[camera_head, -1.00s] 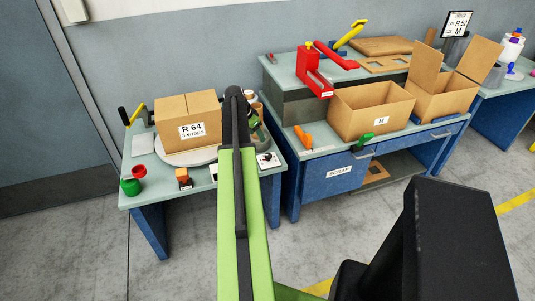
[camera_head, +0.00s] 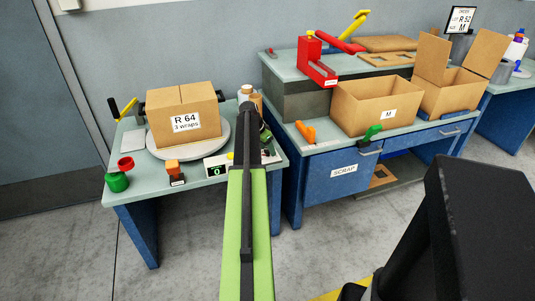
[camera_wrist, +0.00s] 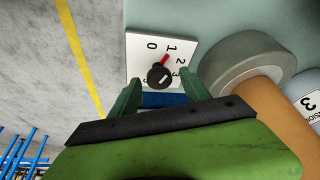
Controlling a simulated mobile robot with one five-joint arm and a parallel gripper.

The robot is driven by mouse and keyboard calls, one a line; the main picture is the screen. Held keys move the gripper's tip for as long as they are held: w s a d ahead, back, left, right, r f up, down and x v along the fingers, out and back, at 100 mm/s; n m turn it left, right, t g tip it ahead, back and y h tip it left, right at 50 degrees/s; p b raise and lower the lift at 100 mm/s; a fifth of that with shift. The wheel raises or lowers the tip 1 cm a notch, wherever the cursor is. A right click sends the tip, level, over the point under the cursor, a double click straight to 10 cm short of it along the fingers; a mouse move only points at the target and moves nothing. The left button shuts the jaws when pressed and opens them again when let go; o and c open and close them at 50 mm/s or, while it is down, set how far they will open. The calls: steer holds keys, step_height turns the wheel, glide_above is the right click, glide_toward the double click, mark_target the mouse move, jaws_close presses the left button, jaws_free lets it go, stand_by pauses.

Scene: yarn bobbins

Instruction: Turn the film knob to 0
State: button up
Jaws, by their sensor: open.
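The film knob (camera_wrist: 158,79) is small, round and black, on a white dial plate (camera_wrist: 140,52) marked 0, 1, 2 and 3, in the wrist view. Its red pointer (camera_wrist: 165,60) points at about the 1. My gripper (camera_wrist: 161,88) is open, with one green finger on each side of the knob and nothing held. I cannot tell whether a finger touches the knob. In the head view my arm covers the knob and most of its plate.
A box marked R 64 (camera_head: 184,98) stands on a round turntable (camera_head: 160,152). A small display (camera_head: 217,170) reads 0. A grey roller (camera_wrist: 240,58) and an orange cylinder (camera_wrist: 268,105) lie close right of the dial. Left of the table edge is open floor.

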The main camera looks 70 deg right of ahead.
steer(key=shift+r, duration=0.1)
jaws_close()
steer(key=shift+d, duration=0.35)
steer(key=shift+a, duration=0.35)
steer(key=shift+a+n+t, duration=0.2)
steer(key=shift+n+t, duration=0.1)
steer(key=shift+n, duration=0.6)
steer(key=n, duration=0.2)
steer(key=n+t, duration=0.1)
steer(key=n, duration=0.1)
steer(key=shift+t+h, duration=0.3)
steer(key=shift+s+d+n+t, duration=0.15)
steer(key=shift+n+t, duration=0.45)
steer(key=shift+n, duration=1)
